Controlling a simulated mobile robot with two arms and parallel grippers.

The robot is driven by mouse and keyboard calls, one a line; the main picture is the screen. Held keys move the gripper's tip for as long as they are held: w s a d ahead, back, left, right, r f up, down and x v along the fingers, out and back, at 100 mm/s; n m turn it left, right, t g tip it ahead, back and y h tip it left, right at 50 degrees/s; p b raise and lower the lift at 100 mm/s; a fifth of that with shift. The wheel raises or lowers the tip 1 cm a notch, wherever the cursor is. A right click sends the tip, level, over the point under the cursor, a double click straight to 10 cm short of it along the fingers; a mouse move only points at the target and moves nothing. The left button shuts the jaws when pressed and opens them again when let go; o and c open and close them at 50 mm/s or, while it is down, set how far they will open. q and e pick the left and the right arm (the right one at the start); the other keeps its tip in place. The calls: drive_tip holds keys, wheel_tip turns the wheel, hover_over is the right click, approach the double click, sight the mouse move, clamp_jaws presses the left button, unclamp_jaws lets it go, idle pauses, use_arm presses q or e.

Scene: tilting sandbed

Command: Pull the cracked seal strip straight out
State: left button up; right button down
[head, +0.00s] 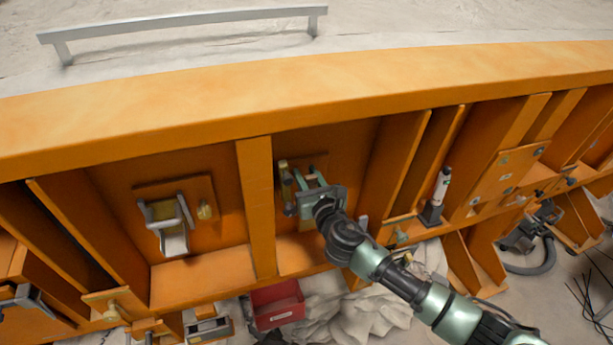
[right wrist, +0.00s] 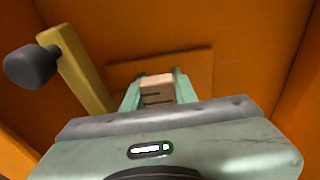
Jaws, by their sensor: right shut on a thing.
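The seal strip (right wrist: 157,90) is a pale tan piece with dark crack-like marks. In the right wrist view it sits between the two green fingers of my right gripper (right wrist: 157,92), which is shut on it. An orange-brown panel lies behind it. In the head view my right gripper (head: 308,178) reaches into the middle bay of the orange frame from the lower right. The gripper and wrist largely hide the strip there. Whether the strip is still seated cannot be told. My left gripper is not in view.
A yellow bar with a dark knob (right wrist: 32,66) stands close left of the gripper. Orange ribs (head: 257,205) wall the bay. The left bay holds a grey bracket (head: 166,218). A red bin (head: 277,305) and pale cloth (head: 345,318) lie below.

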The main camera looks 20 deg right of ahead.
drive_tip(key=shift+s+d, duration=0.15)
drive_tip(key=shift+s, duration=3.85)
